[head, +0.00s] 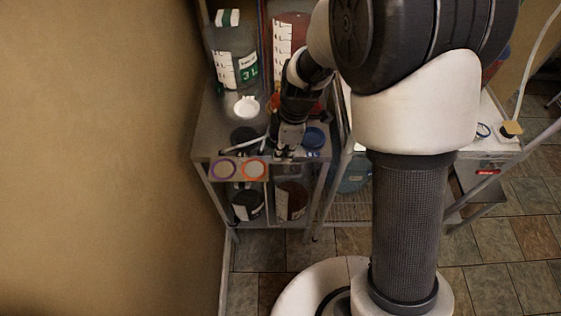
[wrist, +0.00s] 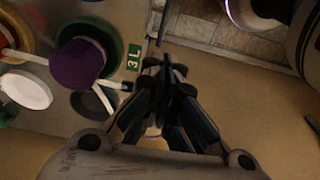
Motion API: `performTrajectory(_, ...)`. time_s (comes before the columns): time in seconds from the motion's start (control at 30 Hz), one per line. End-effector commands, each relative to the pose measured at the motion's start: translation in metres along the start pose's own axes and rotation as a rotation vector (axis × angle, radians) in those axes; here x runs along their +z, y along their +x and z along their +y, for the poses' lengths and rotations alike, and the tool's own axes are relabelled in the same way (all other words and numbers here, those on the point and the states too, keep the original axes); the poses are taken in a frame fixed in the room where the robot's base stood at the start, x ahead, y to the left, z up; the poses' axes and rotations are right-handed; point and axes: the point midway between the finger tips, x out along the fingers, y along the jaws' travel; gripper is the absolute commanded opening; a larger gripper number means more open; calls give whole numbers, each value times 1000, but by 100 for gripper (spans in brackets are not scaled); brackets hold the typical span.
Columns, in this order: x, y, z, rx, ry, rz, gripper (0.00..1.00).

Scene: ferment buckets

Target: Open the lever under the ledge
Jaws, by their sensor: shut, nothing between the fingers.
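A steel shelf ledge (head: 205,148) runs along the front of the rack, left of my arm. A pale bar that looks like a lever (head: 240,146) slants just left of my gripper (head: 284,150). In the wrist view pale bars show near a purple cap, one of them (wrist: 107,83) left of my fingers; I cannot tell which is the lever in question. My gripper (wrist: 165,68) is shut and empty, its fingertips together, to the right of that bar and apart from it in the picture. The underside of the ledge is mostly hidden.
Purple (head: 223,169) and orange (head: 254,170) rings sit at the ledge front. A clear 3 L bucket (head: 232,58) and a red-filled one (head: 288,35) stand behind. A wall (head: 100,150) bounds the left.

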Motion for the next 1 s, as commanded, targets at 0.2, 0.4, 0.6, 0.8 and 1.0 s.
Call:
performTrajectory(0.2, 1, 40, -1, -4, -2, -2, 0)
performTrajectory(0.4, 1, 74, -1, -3, 0, -1, 0)
performTrajectory(0.6, 0, 92, 0, -1, -1, 0, 0)
performTrajectory(0.8, 0, 94, 0, 0, -1, 0, 0)
performTrajectory(1.0, 0, 94, 0, 0, 0, 0, 0)
